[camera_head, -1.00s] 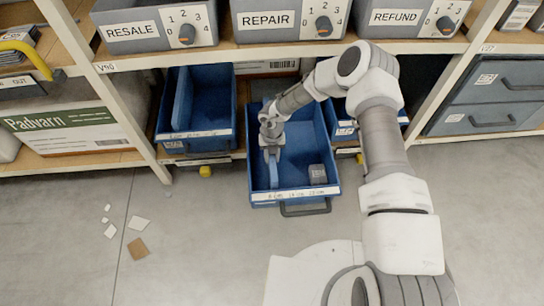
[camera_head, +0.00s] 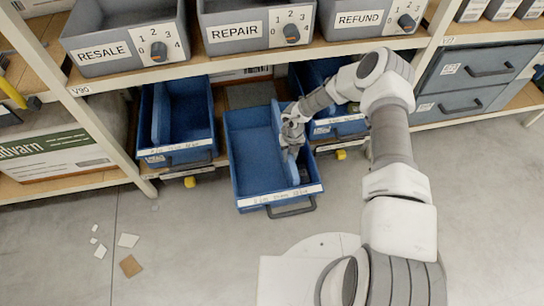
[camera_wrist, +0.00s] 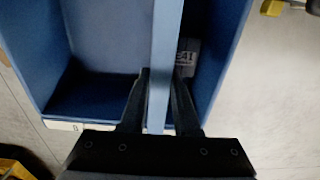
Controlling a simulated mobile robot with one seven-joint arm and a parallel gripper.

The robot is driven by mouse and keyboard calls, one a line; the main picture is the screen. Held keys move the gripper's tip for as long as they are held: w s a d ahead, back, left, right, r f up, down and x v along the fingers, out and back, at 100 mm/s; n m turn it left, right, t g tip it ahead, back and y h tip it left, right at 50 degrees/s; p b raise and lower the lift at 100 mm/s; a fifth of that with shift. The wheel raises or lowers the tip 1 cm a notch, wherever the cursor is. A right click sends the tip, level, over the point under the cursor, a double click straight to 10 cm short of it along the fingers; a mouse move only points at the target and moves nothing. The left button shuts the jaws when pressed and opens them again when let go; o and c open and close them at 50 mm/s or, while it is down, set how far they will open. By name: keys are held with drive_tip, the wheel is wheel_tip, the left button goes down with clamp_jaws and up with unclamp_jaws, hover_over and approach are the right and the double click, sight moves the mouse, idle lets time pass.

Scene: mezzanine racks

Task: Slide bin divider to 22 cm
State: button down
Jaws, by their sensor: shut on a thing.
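The open blue bin (camera_head: 252,187) is pulled out from the lower shelf, with a white label strip (camera_head: 281,197) of cm marks along its front rim; the marks are too small to read surely. The blue divider (camera_head: 291,170) stands upright in it, right of the middle, and also shows as a long panel in the wrist view (camera_wrist: 166,35). My gripper (camera_head: 291,145) is shut on the divider, one finger on each side, in the wrist view (camera_wrist: 160,100). Exactly which mark the divider meets cannot be told.
A small grey block (camera_head: 304,175) with a label sits in the narrow right compartment, close to the divider; it also shows in the wrist view (camera_wrist: 187,58). Other blue bins (camera_head: 178,155) stand on both sides. Grey bins with dials (camera_head: 258,30) stand on the shelf above.

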drive_tip(key=shift+w+d, duration=0.2)
drive_tip(key=shift+d, duration=0.4)
drive_tip(key=c, duration=0.6)
unclamp_jaws()
drive_tip(key=shift+c, duration=0.2)
wheel_tip(320, 180, up, 18)
drive_tip(key=p, duration=0.5)
drive_tip(key=shift+f, duration=0.25)
drive_tip(key=shift+s, duration=0.15)
